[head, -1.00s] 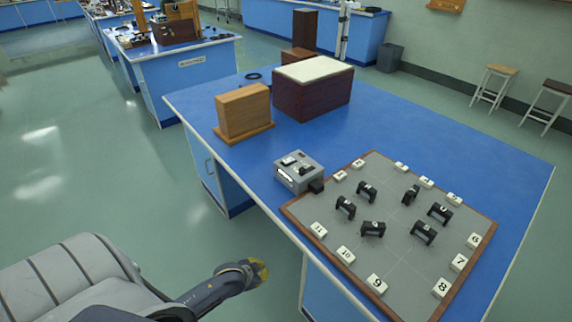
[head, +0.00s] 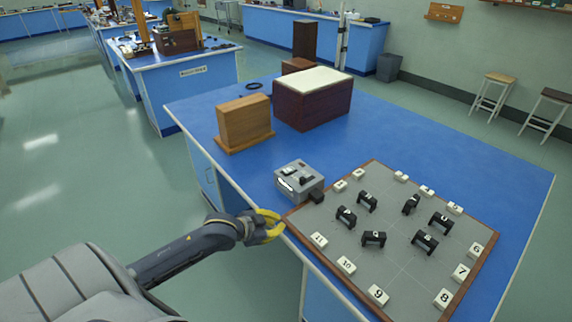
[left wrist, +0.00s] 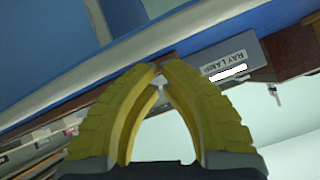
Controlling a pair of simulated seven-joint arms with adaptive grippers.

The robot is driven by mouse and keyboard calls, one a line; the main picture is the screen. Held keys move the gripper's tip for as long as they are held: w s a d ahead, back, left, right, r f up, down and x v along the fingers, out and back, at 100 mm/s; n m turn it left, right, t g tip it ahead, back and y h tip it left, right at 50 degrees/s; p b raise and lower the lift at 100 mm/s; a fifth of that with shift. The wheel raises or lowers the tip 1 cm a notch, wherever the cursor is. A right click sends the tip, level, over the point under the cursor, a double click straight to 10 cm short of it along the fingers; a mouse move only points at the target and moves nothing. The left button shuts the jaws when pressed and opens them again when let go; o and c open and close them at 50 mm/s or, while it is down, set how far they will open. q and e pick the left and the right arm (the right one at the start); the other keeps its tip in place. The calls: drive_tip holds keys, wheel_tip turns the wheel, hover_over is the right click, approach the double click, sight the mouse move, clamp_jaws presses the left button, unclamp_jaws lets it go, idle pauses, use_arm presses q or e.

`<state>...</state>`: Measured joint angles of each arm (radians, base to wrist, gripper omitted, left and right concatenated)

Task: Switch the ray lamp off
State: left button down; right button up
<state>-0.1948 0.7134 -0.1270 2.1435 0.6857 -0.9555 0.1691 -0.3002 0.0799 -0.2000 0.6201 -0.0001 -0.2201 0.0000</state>
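The ray lamp is probably the small grey box (head: 299,181) with a pale switch and dark parts on top, near the front edge of the blue bench. In the left wrist view a grey face labelled RAY LAMP (left wrist: 236,57) lies beyond my fingertips, with a white strip below the label. The switch's position is too small to tell. My left gripper (head: 282,223) has yellow fingers with a narrow gap between their tips and nothing between them. It is at the bench's front edge, below the box in the head view, apart from it. My right gripper is out of view.
A grey board (head: 384,272) with black numbered blocks and white number tiles lies right of the box. A wooden block (head: 245,121) and a dark red box with a pale top (head: 313,101) stand behind. Bare blue bench top (head: 450,155) lies at the right.

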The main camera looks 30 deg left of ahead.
use_arm(q)
drive_tip(key=w+a+r+n+t+h, duration=0.1)
drive_tip(key=w+a+r, duration=0.4)
drive_tip(key=r, duration=0.3)
drive_tip(key=w+a+r+n+t, duration=0.1)
drive_tip(key=w+a+r+n, duration=0.1)
drive_tip(key=w+a+r, duration=0.4)
wheel_tip(320, 180, up, 2)
drive_tip(key=shift+r+h, duration=0.1)
drive_tip(key=shift+h, duration=0.3)
hover_over(286, 170)
wheel_tip(286, 170, down, 4)
drive_tip(key=shift+w+d+r, duration=0.1)
drive_tip(key=shift+w+r, duration=0.05)
wheel_tip(286, 170, down, 2)
drive_tip(key=shift+s+f, duration=0.25)
drive_tip(key=shift+f, duration=0.8)
